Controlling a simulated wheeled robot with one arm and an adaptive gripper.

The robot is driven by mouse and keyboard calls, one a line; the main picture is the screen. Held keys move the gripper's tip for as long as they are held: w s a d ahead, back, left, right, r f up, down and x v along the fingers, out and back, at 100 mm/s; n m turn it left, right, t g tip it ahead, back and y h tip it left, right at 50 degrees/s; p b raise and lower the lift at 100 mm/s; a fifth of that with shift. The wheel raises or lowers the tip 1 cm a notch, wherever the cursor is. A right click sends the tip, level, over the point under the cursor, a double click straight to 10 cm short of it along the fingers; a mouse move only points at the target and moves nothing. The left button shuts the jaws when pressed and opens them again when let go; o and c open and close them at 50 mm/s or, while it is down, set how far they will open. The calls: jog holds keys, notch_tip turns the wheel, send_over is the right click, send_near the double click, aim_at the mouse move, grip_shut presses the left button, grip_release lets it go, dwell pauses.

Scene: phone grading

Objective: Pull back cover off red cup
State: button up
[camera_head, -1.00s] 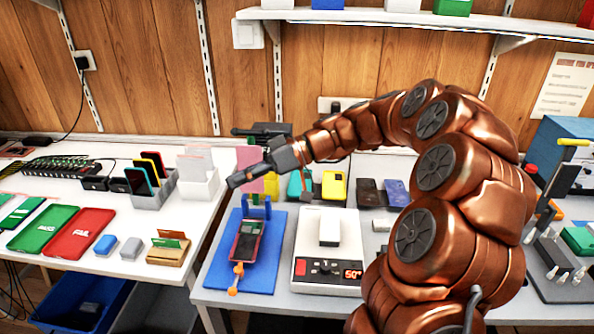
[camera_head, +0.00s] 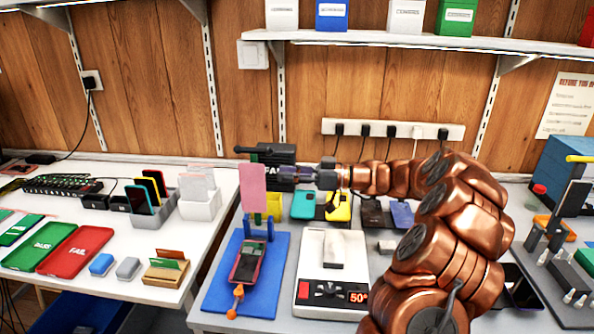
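A pink flat panel (camera_head: 253,187), which looks like the back cover, stands upright above a blue stand (camera_head: 259,228) on the blue mat. A dark phone with a red-pink frame (camera_head: 247,262) lies on the mat in front of the stand. A small orange piece (camera_head: 236,300) lies at the mat's front edge. I cannot clearly make out a red cup; it may be hidden behind the panel. My gripper (camera_head: 275,174) points left with its tips at the panel's right edge. I cannot tell whether it touches the panel or how far its fingers are apart.
The blue mat (camera_head: 222,298) has bare room at its sides. A white device with a red display (camera_head: 333,290) stands to its right. Grey trays with phones (camera_head: 152,218) stand on the left table.

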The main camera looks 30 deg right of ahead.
jog(key=shift+b+x, duration=1.45)
jog(key=shift+x, duration=1.05)
grip_shut()
jog(key=shift+s+a+f+b, duration=0.1)
jog(key=shift+s+b, duration=0.05)
jog(key=shift+b, duration=0.2)
jog(key=shift+s, duration=0.1)
